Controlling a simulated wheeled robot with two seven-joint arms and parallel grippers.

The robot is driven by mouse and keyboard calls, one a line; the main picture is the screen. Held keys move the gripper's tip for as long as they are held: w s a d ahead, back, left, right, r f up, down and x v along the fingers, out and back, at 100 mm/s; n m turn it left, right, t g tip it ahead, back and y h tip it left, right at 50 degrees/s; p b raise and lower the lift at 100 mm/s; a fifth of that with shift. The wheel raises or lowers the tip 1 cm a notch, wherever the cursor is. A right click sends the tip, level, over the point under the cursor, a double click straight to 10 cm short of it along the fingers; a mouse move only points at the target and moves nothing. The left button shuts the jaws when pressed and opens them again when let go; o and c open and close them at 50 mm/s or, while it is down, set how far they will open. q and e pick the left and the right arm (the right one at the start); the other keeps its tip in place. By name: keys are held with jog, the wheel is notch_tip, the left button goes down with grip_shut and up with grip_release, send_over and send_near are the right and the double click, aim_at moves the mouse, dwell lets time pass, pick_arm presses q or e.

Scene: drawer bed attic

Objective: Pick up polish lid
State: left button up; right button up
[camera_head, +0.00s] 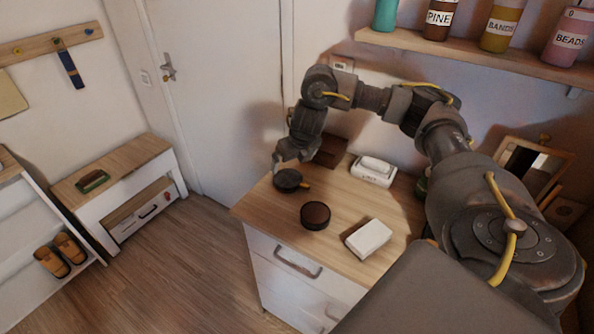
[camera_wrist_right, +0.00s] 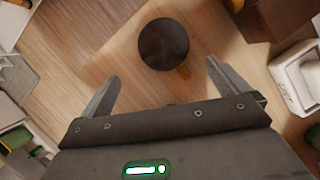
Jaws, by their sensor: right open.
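The polish lid appears to be the flat, dark round piece (camera_head: 288,180) with a small orange tab, near the far left edge of the cabinet top. In the right wrist view this dark disc (camera_wrist_right: 163,44) lies just beyond the fingertips, near the middle of the gap. My right gripper (camera_head: 292,160) is over it, pointing down; its two fingers also show spread apart and empty in the wrist view (camera_wrist_right: 162,72). A dark brown round tin (camera_head: 315,215) stands nearer the front. My left gripper is not in view.
A shelf with jars (camera_head: 470,52) hangs above. Bare wood lies around the brown tin.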

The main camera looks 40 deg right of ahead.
jog(key=b, duration=0.2)
send_near(288, 178)
jog(key=x, duration=0.2)
jog(key=shift+a+f, duration=0.15)
jog(key=shift+f, duration=0.2)
jog(key=shift+w+f, duration=0.3)
jog(key=shift+f, duration=0.05)
jog(key=x, duration=0.2)
jog(key=b+x, duration=0.1)
jog(key=x, duration=0.2)
jog(key=shift+d+f, duration=0.15)
jog(key=shift+d, duration=0.1)
jog(key=shift+s, duration=0.1)
jog(key=shift+c, duration=0.4)
jog(key=c, duration=0.6)
jog(key=shift+c, duration=0.2)
